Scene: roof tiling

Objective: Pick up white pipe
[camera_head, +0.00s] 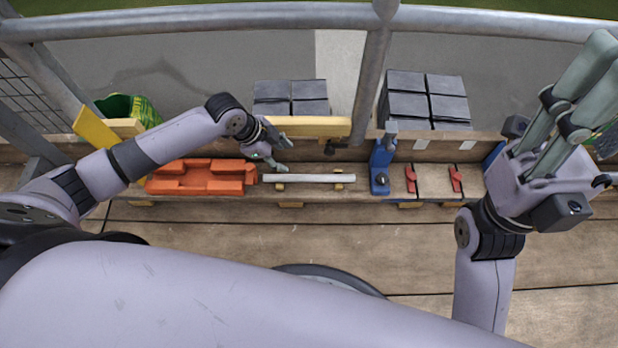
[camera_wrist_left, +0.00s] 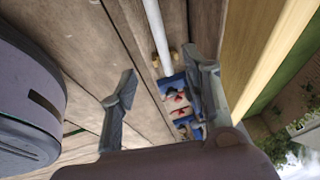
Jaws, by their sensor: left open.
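The white pipe (camera_head: 309,178) lies horizontally on small wooden supports on the plank ledge in the head view. It also shows in the left wrist view (camera_wrist_left: 155,35), running in from the top edge. My left gripper (camera_head: 277,156) is open and empty near the pipe's left end. In the left wrist view the open fingers (camera_wrist_left: 165,95) are spread apart, and the pipe lies beyond them, roughly between their directions. My right gripper (camera_head: 605,55) is raised at the far right, well away from the pipe; its finger gap is not clear.
Orange trays (camera_head: 201,187) lie left of the pipe. A blue tool (camera_head: 380,180) and red-handled items (camera_head: 411,179) are to its right. A yellow beam (camera_head: 307,126) sits just behind the pipe. Grey tile stacks (camera_head: 291,93) and metal railings (camera_head: 372,75) stand farther back.

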